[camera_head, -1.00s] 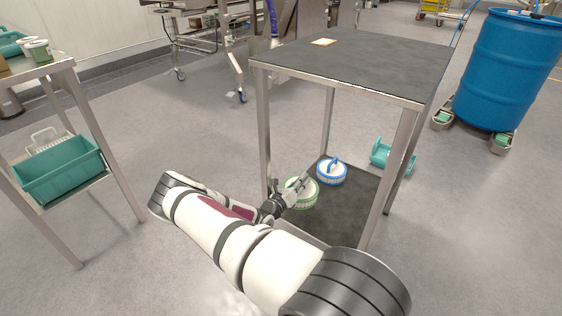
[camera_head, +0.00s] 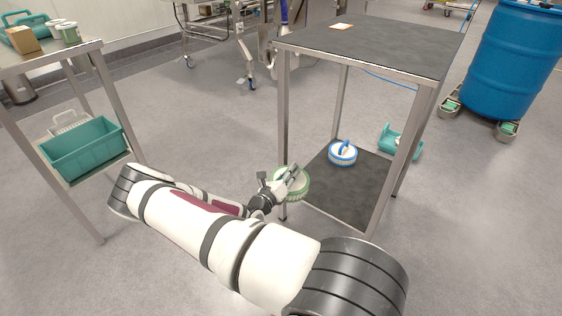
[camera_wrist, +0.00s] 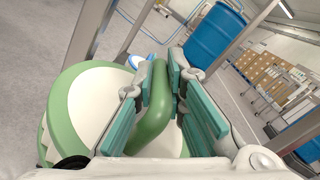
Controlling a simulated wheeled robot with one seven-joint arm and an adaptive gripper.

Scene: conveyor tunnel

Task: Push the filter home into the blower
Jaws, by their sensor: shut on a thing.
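A round white filter with a green rim and handle (camera_head: 299,190) is at the end of my arm, by the left leg of a dark-topped table. In the wrist view its green handle (camera_wrist: 153,118) stands between the teal pads of my gripper (camera_wrist: 163,90). My gripper (camera_head: 286,181) is shut on that handle and partly covers the filter. A similar round one with a blue rim and handle (camera_head: 343,153) stands on the table's lower shelf. I cannot make out a blower for certain.
The table's lower shelf (camera_head: 340,195) is bare in front of the blue-rimmed piece. A teal spool-like object (camera_head: 402,142) lies on the floor behind it. A blue drum (camera_head: 513,62) stands at right. A side table at left holds a teal bin (camera_head: 85,152). The floor between is clear.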

